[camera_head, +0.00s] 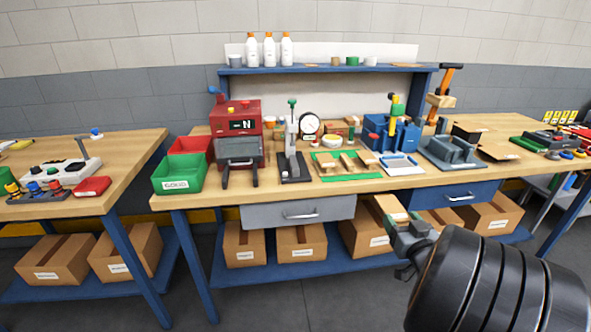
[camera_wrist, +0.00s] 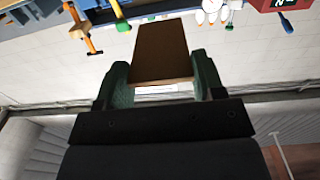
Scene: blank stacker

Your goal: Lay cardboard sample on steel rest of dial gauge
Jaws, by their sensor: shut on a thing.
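My gripper (camera_head: 398,222) is in front of the workbench, below its top edge, at the right of the head view. In the wrist view my gripper (camera_wrist: 153,82), with green fingers, is shut on a flat brown cardboard sample (camera_wrist: 160,50). The sample sticks out beyond the fingertips, and a tan piece of it (camera_head: 388,206) shows in the head view. The dial gauge (camera_head: 309,124), with a round white face, stands on the middle of the bench, well left of and behind my gripper. Its steel rest is too small to make out.
A press stand with a dark base (camera_head: 296,168) stands in front of the gauge. A green mat (camera_head: 347,177) with tan pieces lies to its right. A red machine (camera_head: 238,129) and red and green bins are left. Blue fixtures (camera_head: 390,130) stand right. Drawers and cartons are below.

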